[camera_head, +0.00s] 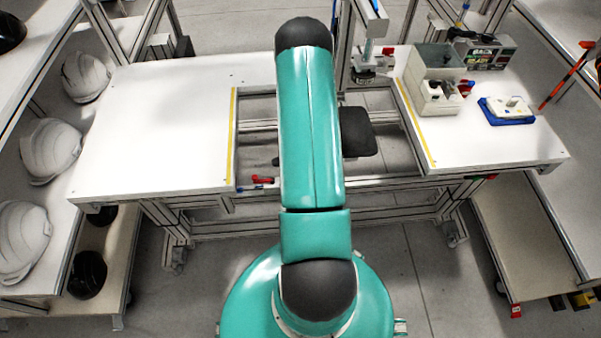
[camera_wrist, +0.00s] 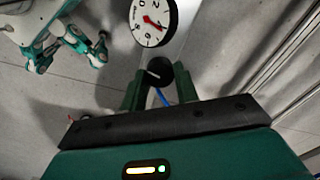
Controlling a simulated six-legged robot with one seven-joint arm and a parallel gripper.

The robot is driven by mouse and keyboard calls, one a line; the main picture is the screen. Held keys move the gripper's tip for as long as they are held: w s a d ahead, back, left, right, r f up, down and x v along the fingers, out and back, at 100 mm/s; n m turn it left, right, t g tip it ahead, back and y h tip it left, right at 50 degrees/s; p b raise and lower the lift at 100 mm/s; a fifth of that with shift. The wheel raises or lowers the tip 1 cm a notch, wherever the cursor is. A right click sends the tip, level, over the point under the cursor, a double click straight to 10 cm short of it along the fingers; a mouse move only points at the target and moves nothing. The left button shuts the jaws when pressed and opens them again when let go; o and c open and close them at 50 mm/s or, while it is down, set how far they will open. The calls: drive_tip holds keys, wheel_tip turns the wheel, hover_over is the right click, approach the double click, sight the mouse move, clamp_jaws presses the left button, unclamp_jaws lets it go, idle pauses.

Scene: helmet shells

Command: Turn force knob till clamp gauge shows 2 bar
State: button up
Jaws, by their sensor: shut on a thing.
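In the wrist view, a round white gauge (camera_wrist: 153,18) with a black rim, dark numerals and a red needle sits on a light metal plate at the top. The dial is tilted and its top edge is cut off. The needle slants toward the lower right of the picture, but I cannot read its value surely. The black force knob (camera_wrist: 156,73) is just below the gauge. My gripper (camera_wrist: 160,78) has its two green fingers on either side of the knob, shut on it. In the head view my own arm hides the gripper, knob and gauge.
A white table (camera_head: 150,120) has a central gap between yellow strips. A grey bin (camera_head: 439,60), a blue tray (camera_head: 507,112) and a display box (camera_head: 485,52) stand on its right part. White helmet shells (camera_head: 50,150) sit on the left shelf. Metal posts flank my arm.

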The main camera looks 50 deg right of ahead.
drive_tip(key=n, duration=1.4)
drive_tip(key=shift+n, duration=0.3)
drive_tip(key=n, duration=1.2)
drive_tip(key=o, duration=1)
